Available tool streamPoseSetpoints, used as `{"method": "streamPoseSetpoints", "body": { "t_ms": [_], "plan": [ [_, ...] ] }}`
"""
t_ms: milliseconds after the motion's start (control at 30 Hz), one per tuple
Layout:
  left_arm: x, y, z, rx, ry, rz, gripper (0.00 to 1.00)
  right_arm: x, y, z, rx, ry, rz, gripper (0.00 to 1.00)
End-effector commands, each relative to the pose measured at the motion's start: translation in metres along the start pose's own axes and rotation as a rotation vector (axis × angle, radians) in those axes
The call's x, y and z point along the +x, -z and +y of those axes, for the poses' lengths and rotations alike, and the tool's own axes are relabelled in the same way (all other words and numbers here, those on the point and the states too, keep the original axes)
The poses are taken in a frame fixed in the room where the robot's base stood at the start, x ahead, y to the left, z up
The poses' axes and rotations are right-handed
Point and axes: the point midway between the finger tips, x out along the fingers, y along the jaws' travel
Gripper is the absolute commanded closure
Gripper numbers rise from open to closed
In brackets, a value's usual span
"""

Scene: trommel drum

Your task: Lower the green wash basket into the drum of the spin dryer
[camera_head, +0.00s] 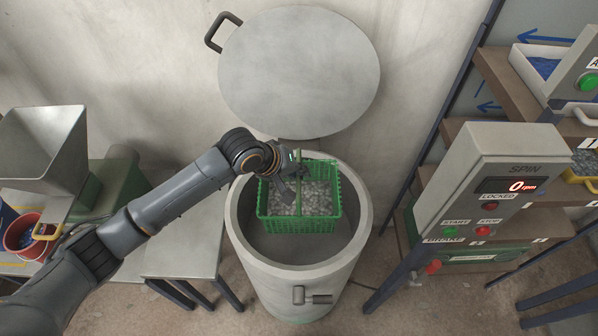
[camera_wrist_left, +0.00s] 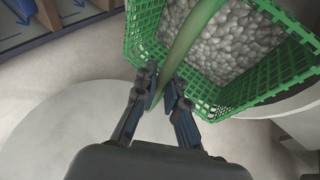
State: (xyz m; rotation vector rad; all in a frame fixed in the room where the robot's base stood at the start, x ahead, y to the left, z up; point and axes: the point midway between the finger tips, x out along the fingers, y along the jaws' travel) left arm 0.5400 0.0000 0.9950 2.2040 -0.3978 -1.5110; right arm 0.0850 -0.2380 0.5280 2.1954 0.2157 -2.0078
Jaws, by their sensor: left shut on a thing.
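The green wash basket (camera_head: 299,225), full of grey pebble-like pieces, is over the open mouth of the spin dryer (camera_head: 293,277) in the head view. The drum's grey inside shows around the basket; whether the basket touches the drum floor I cannot tell. My left gripper (camera_head: 296,172) is shut on the basket's green handle, which arches across the middle. In the left wrist view the left gripper (camera_wrist_left: 168,98) has its fingers on either side of the handle (camera_wrist_left: 190,40), with the basket (camera_wrist_left: 228,105) beyond. The round grey lid (camera_head: 300,75) stands open behind the drum. My right gripper is not in view.
A control box (camera_head: 496,190) with a display reading 0 rpm stands to the right of the drum. A grey table (camera_head: 180,250), a hopper (camera_head: 42,150) and a red bucket (camera_head: 22,235) are at the left. Shelves (camera_head: 520,80) with trays stand at the right.

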Motion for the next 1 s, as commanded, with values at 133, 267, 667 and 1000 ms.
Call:
{"method": "streamPoseSetpoints", "body": {
  "t_ms": [133, 267, 667, 1000],
  "plan": [
    [0.016, -0.005, -0.009, 0.001, -0.004, 0.004, 1.00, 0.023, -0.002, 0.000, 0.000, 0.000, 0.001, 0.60],
    [0.026, -0.009, -0.015, 0.001, -0.004, 0.004, 1.00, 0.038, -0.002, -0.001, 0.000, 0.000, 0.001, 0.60],
    [0.059, -0.022, -0.035, -0.001, -0.004, 0.002, 1.00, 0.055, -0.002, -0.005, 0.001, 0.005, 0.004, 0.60],
    [0.090, -0.034, -0.055, -0.001, -0.003, 0.001, 1.00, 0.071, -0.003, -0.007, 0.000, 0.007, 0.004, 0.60]
  ]
}}
